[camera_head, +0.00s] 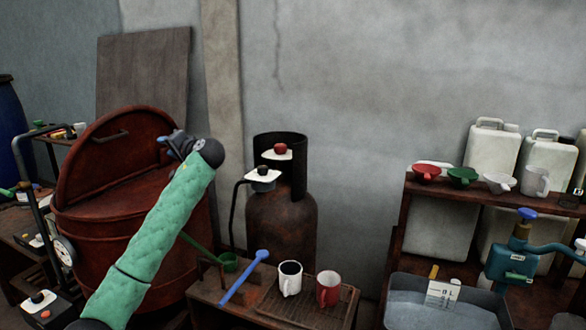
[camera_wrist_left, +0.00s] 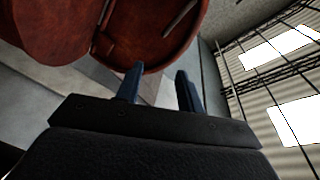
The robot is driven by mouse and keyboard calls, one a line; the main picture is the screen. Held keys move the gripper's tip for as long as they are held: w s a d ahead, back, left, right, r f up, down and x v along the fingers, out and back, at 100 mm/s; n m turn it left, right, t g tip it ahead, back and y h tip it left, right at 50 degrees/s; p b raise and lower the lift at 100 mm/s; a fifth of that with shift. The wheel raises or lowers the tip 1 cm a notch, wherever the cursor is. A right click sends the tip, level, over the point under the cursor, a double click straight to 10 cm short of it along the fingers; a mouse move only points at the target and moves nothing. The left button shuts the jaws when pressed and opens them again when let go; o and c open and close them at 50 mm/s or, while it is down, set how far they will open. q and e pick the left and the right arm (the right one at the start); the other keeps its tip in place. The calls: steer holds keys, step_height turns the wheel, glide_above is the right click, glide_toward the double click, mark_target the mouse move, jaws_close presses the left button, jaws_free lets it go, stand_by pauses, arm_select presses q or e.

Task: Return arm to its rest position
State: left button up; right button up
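My left arm, in a green padded sleeve, reaches up from the lower left in the head view. Its left gripper (camera_head: 170,147) is raised in front of the open lid of a rusty red vat (camera_head: 130,215). In the left wrist view the two blue fingers of the left gripper (camera_wrist_left: 159,75) stand apart with nothing between them. The red vat (camera_wrist_left: 150,35) shows beyond them, apart from the fingers. My right gripper is not in view.
A rusty gas cylinder (camera_head: 282,215) stands right of the vat. A low bench holds a white mug (camera_head: 290,279), a red mug (camera_head: 328,289) and a blue ladle (camera_head: 245,275). A shelf (camera_head: 490,199) with funnels and a grey basin (camera_head: 445,305) are at right.

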arm_select(q)
steer(key=s+d+r+t+h, duration=0.2)
steer(key=s+d+h, duration=0.1)
steer(key=d, duration=0.2)
steer(key=s+d+f+m+h, duration=0.1)
steer(key=s+d+f+h, duration=0.5)
steer(key=s+f, duration=0.4)
steer(key=s+d+f+m+h, duration=0.1)
steer(key=s+d+f+h, duration=0.2)
steer(key=s+d+f, duration=0.7)
steer(key=s+d+f+g+h, duration=0.1)
steer(key=s+f+g, duration=0.4)
steer(key=s+f, duration=1.4)
steer(key=s+d+f+n+g+h, duration=0.1)
steer(key=s+f+g, duration=0.3)
steer(key=s+f, duration=1.5)
steer(key=s+h, duration=0.1)
steer(key=s, duration=0.4)
steer(key=shift+s+g+h, duration=0.25)
steer(key=shift+g+h, duration=0.05)
steer(key=shift+g, duration=0.1)
steer(key=shift+d, duration=0.1)
